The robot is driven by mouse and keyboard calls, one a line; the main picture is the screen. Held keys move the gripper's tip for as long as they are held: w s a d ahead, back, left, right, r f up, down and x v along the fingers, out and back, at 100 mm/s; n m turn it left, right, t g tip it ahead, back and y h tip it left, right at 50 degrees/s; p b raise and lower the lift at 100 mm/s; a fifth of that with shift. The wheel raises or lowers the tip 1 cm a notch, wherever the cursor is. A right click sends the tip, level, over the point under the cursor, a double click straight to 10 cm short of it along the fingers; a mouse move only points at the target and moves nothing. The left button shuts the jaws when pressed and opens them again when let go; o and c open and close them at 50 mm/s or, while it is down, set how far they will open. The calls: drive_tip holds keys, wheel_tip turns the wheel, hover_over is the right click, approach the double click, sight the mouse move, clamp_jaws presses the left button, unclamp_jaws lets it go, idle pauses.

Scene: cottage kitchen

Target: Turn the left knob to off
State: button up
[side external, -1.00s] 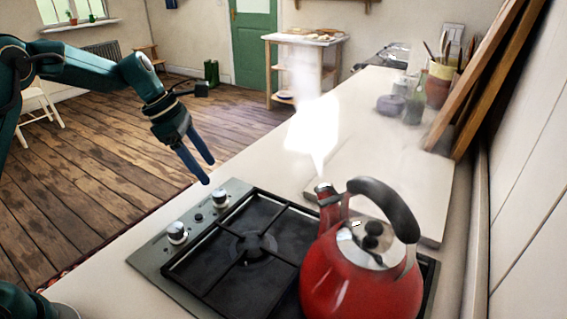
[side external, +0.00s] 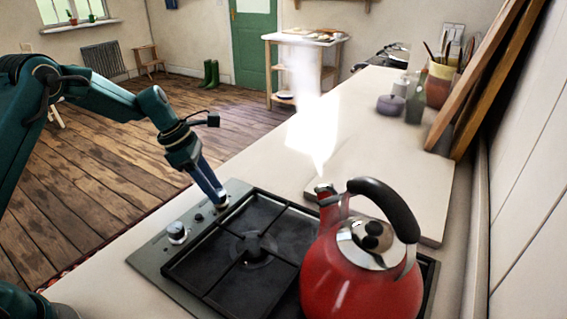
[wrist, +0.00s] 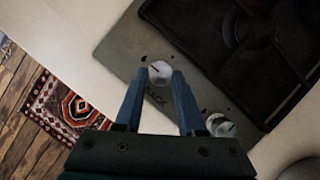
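The left knob (wrist: 160,72) is a small silver dial with a dark line, on the steel front strip of the hob (side external: 150,258). In the wrist view its line runs diagonally and printed lettering lies just below it. My gripper (side external: 222,203) points down at this knob, the farther one in the side view. Its two blue fingers (wrist: 160,76) stand apart with the knob between their tips. I cannot tell whether they touch it. The other knob (side external: 177,232) is nearer the side camera; it also shows right of the fingers in the wrist view (wrist: 219,125).
A red kettle (side external: 355,275) with a black handle stands on the hob, white steam (side external: 315,135) rising from its spout. A black grate (side external: 250,245) lies beside the knobs. A pale board (side external: 400,185), jars and utensils are farther along the counter.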

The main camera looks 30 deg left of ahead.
clamp_jaws()
drive_tip(key=shift+m, duration=0.3)
drive_tip(key=m, duration=0.1)
drive_tip(key=m+g, duration=0.1)
drive_tip(key=m, duration=0.1)
drive_tip(key=shift+w+a+g, duration=0.15)
drive_tip(key=shift+w+g, duration=0.05)
drive_tip(key=shift+g, duration=0.1)
drive_tip(key=shift+w+m+g+h, duration=0.15)
drive_tip(key=shift+m+g+h, duration=0.25)
drive_tip(key=shift+m, duration=1.2)
drive_tip(key=shift+m+g, duration=0.3)
drive_tip(key=shift+m, duration=0.1)
drive_tip(key=o, duration=0.8)
unclamp_jaws()
drive_tip(key=shift+o, duration=0.2)
